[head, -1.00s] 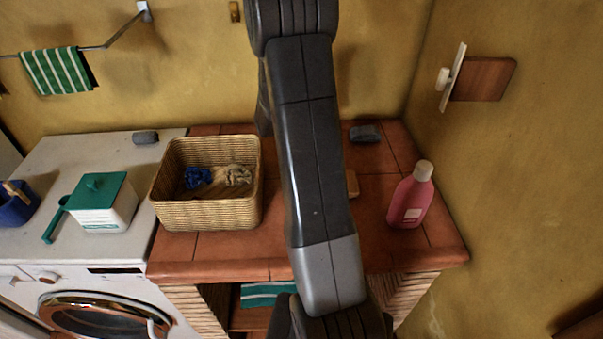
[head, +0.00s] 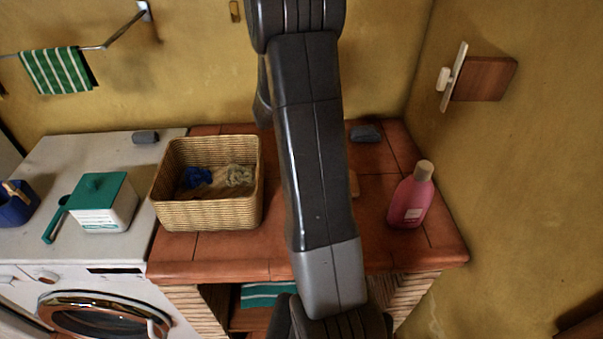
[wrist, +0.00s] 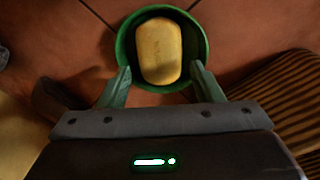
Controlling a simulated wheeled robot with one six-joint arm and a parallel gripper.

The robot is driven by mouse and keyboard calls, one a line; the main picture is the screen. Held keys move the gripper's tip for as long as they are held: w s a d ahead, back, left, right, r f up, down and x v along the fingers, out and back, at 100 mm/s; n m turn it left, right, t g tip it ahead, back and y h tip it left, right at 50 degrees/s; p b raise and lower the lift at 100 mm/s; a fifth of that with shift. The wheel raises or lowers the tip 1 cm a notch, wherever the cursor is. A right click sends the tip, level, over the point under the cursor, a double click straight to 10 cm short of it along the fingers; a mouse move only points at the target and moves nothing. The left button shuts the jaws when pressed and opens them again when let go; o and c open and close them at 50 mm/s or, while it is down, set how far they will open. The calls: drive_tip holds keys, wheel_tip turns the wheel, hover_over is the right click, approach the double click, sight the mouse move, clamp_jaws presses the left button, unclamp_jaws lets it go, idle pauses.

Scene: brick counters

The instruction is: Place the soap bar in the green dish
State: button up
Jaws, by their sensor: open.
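The pale yellow soap bar (wrist: 159,51) lies inside the round green dish (wrist: 124,47) in the wrist view, with the dish's rim around it. My gripper (wrist: 160,68) is open, with one finger on each side of the dish's near part. The fingers are apart from the soap; I cannot tell whether they touch the rim. In the head view my arm hides the dish and gripper. A small tan piece (head: 354,184) shows beside the arm there; I cannot tell what it is.
A wicker basket (head: 208,214) with cloths stands left of my arm on the tiled counter (head: 375,210). A pink bottle (head: 411,197) stands to the right, and a grey object (head: 365,133) lies at the back. A green-lidded box (head: 103,208) stands on the washer.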

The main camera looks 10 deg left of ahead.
wheel_tip(320, 180, up, 8)
drive_tip(key=shift+s+a, duration=0.15)
drive_tip(key=shift+s, duration=0.25)
